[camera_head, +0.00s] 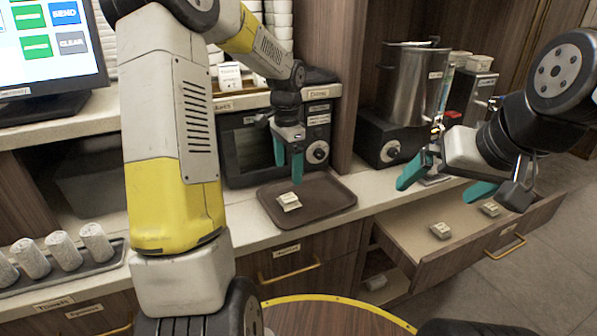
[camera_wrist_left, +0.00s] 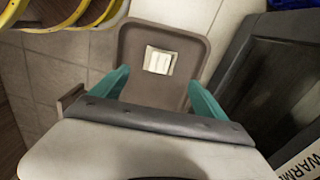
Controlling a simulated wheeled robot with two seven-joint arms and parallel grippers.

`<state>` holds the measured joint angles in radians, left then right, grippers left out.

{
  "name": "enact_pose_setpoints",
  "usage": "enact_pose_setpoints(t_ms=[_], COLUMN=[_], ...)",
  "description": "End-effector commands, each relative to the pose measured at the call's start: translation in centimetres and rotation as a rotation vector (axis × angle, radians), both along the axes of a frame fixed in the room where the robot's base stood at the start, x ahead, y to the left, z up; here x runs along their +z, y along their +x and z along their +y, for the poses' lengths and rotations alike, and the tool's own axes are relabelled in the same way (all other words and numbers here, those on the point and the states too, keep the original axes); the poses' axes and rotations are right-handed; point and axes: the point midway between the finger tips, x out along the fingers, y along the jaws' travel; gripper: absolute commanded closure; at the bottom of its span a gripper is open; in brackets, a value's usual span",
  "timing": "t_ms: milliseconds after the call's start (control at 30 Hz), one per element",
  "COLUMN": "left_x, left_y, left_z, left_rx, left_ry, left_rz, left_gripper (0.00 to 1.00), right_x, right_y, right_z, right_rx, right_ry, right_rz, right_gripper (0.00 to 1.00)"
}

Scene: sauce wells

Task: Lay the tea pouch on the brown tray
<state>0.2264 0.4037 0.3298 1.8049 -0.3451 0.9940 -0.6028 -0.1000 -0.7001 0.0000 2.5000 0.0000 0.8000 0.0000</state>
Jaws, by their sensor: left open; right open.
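The brown tray (camera_head: 325,203) lies on the counter in front of a black oven. A small pale pouch (camera_head: 288,201) lies on the tray near its left side. My left gripper (camera_head: 289,172) is open and empty above the tray, apart from the pouch. The left wrist view shows the tray (camera_wrist_left: 133,55) beyond the fingers, with the pouch (camera_wrist_left: 160,60) on it. My right gripper (camera_head: 440,190) is open, with its teal fingers spread above the open drawer at the right. Two more small pale pouches, one nearer (camera_head: 440,230) and one farther (camera_head: 490,208), lie in that drawer.
The open drawer (camera_head: 410,235) juts out from the counter. A metal pot (camera_head: 408,85) stands on a black base behind my right gripper. The black oven (camera_head: 240,150) stands behind the tray. Rolled white towels (camera_head: 62,250) lie on a tray at the left.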

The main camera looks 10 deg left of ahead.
Motion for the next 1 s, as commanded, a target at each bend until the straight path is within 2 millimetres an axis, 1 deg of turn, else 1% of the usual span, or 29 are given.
enact_pose_setpoints(t_ms=[67, 167, 267, 367, 400, 467, 500, 567, 600, 700, 800, 900, 1000], left_x=[0.7, 1.9, 4.3, 7.5, 8.7, 10.3, 11.3, 12.4, 13.1, 14.1, 14.5, 14.5, 14.4], left_y=[0.0, -0.6, -2.2, -5.2, -6.6, -8.8, -10.3, -12.6, -14.1, -17.7, -20.6, -22.5, -23.7], left_z=[0.0, -0.1, -0.3, -0.6, -0.8, -0.9, -1.0, -1.2, -1.3, -1.7, -2.0, -2.3, -2.5], left_rx=[0.001, 0.018, 0.074, 0.171, 0.217, 0.290, 0.340, 0.413, 0.461, 0.577, 0.672, 0.741, 0.783], left_ry=[0.000, 0.002, 0.007, -0.002, -0.010, -0.031, -0.051, -0.086, -0.112, -0.194, -0.277, -0.347, -0.392], left_rz=[-0.004, -0.017, -0.058, -0.125, -0.154, -0.199, -0.227, -0.269, -0.295, -0.354, -0.394, -0.418, -0.426], left_gripper=[0.15, 0.15, 0.15, 0.15, 0.15, 0.15, 0.15, 0.15, 0.15, 0.15, 0.15, 0.15, 0.15], right_x=[0.0, 0.0, 0.0, 0.0, 0.0, 0.0, 0.0, 0.0, 0.0, 0.0, 0.0, 0.0, 0.0], right_y=[0.0, 0.0, 0.0, 0.0, 0.0, 0.0, 0.0, 0.0, 0.0, 0.0, 0.0, 0.0, 0.0], right_z=[0.0, 0.0, 0.0, 0.0, 0.0, 0.0, 0.0, 0.0, 0.0, 0.0, 0.0, 0.0, 0.0], right_rx=[0.000, 0.000, 0.000, 0.000, 0.000, 0.000, 0.000, 0.000, 0.000, 0.000, 0.000, 0.000, 0.000], right_ry=[0.000, 0.000, 0.000, 0.000, 0.000, 0.000, 0.000, 0.000, 0.000, 0.000, 0.000, 0.000, 0.000], right_rz=[0.000, 0.000, 0.000, 0.000, 0.000, 0.000, 0.000, 0.000, 0.000, 0.000, 0.000, 0.000, 0.000], right_gripper=[0.00, 0.00, 0.00, 0.00, 0.00, 0.00, 0.00, 0.00, 0.00, 0.00, 0.00, 0.00, 0.00])
